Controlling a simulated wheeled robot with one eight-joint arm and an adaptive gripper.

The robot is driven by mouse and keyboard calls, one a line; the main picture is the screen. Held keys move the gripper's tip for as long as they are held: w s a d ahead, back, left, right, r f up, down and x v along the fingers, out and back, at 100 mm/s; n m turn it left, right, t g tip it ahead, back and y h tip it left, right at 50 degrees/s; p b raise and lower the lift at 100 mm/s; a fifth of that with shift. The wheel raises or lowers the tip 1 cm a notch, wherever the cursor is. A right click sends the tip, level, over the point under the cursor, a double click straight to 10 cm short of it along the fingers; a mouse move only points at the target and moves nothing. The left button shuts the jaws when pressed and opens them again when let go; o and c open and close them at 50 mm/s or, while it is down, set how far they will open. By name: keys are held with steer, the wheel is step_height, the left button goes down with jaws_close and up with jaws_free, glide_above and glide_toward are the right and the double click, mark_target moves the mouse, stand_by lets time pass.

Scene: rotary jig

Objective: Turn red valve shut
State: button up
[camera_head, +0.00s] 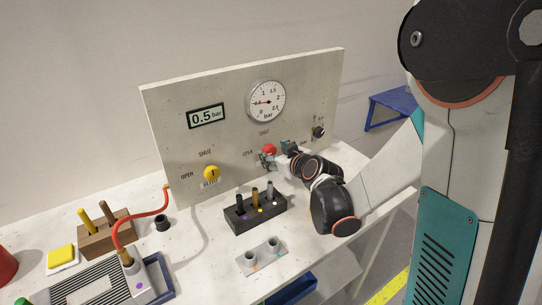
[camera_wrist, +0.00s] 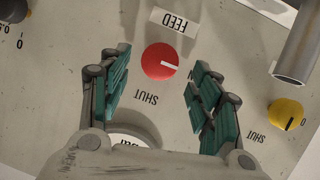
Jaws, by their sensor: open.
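The red valve (camera_head: 269,149) is a round knob on the upright panel, below its SHUT label. In the wrist view the red valve (camera_wrist: 158,62) appears upside down, with a FEED label above it and SHUT below. Its white pointer line points right, toward the mostly hidden OPEN label. My gripper (camera_wrist: 161,66) is open, with one teal-padded finger on each side of the knob and gaps between. In the head view my gripper (camera_head: 272,159) is right at the valve, partly covering its lower edge.
A yellow knob (camera_head: 211,173) labelled BLEED sits left on the panel. The display (camera_head: 206,116) reads 0.5 bar beside a dial gauge (camera_head: 266,101). A black switch (camera_head: 319,132) is at right. A black block (camera_head: 241,216) with upright pegs stands below the valve.

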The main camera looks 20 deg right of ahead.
mark_target(271, 151)
steer(key=shift+b+x, duration=0.4)
steer(key=shift+x, duration=1.45)
steer(key=c, duration=1)
